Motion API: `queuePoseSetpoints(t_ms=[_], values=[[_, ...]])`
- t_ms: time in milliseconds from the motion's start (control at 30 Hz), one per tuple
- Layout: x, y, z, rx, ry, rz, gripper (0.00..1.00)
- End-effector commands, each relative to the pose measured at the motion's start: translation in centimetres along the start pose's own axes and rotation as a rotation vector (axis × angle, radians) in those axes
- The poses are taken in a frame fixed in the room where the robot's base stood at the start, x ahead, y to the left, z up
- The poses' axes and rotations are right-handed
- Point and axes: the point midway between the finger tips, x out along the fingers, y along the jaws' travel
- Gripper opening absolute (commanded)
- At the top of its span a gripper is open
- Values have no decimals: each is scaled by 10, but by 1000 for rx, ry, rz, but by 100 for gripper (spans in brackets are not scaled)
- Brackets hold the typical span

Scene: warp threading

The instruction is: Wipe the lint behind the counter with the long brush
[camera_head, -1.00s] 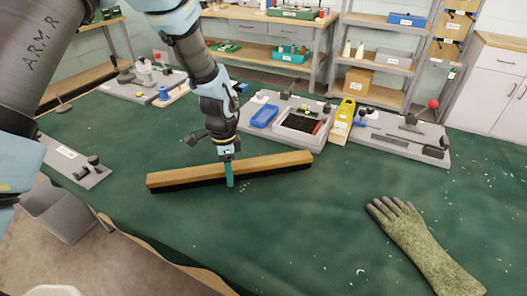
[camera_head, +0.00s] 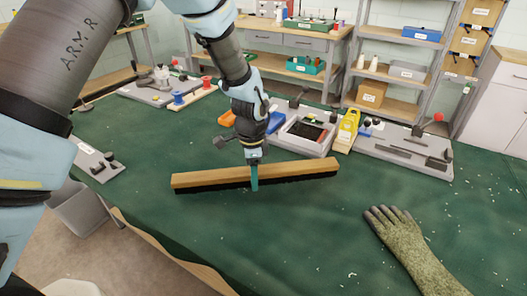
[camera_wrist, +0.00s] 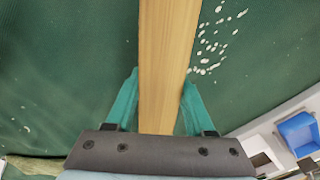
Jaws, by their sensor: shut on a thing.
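The long brush (camera_head: 215,181) has a pale wooden back and dark bristles along its lower side. My gripper (camera_head: 254,180) is shut on it near the middle, and its teal fingers straddle the wood in the wrist view (camera_wrist: 160,105). The brush lies across the picture, low at or just above the green cloth; I cannot tell if the bristles touch. White lint (camera_wrist: 215,40) lies in a cluster beside the brush in the wrist view. More scattered specks (camera_head: 350,276) lie on the cloth towards the front right.
Behind the brush stand a grey tray board (camera_head: 310,130), a yellow holder (camera_head: 347,130) and another grey fixture board (camera_head: 400,150). A grey bin (camera_head: 80,208) stands off the left edge. The middle green cloth (camera_head: 310,220) is open.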

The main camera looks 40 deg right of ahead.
Motion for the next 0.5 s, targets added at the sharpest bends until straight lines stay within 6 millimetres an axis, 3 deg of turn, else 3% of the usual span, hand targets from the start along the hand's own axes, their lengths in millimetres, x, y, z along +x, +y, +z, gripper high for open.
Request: queuePoseSetpoints(t_ms=[500], values=[[-49,0,-6,-5,0,2,0]])
